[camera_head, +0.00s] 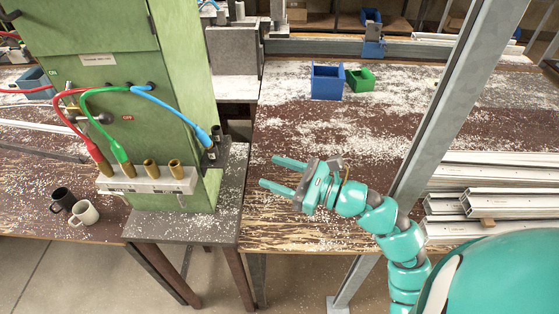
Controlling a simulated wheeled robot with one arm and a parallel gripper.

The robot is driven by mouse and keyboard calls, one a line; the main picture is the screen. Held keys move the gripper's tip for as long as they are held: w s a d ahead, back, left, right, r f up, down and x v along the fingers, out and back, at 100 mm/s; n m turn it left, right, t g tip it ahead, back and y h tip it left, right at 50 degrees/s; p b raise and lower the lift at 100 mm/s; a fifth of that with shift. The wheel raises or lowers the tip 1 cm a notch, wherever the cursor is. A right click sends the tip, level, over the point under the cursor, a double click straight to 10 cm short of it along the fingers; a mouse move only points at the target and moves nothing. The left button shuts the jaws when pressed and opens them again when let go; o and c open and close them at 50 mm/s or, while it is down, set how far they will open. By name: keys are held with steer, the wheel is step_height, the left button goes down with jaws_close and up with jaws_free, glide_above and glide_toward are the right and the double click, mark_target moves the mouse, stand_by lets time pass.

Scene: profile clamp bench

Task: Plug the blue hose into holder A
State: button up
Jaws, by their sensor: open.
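The blue hose (177,108) leaves the front of the green cabinet (140,60) and runs down to the right. Its thick blue end (204,137) rests at a small dark bracket (218,155) on the cabinet's right side. A white holder block (148,181) with several brass sockets sits low on the cabinet. The red hose (70,95) ends in its leftmost socket and the green hose (95,98) in the one beside it. The two sockets to the right look empty. Block labels are too small to read. My gripper (268,171) is open and empty, right of the bracket, pointing left.
Two mugs, one dark (64,199) and one cream (84,212), stand left of the holder block. A grey post (440,110) rises beside my arm. Blue (327,82) and green (361,79) bins stand at the back. White profiles (500,185) lie stacked at right.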

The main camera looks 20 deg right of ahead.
steer(key=p, duration=0.3)
glide_toward(211, 144)
steer(key=shift+h, duration=0.3)
steer(key=x, duration=0.7)
steer(key=shift+w+a+r, duration=0.15)
steer(key=shift+a+r, duration=0.1)
steer(key=shift+a, duration=0.15)
steer(key=shift+w+a+f+p, duration=0.15)
steer(key=shift+w+a+p, duration=0.15)
jaws_close()
steer(key=shift+r+p, duration=1.65)
steer(key=shift+r, duration=0.5)
steer(key=shift+s, duration=0.1)
stand_by(0.6)
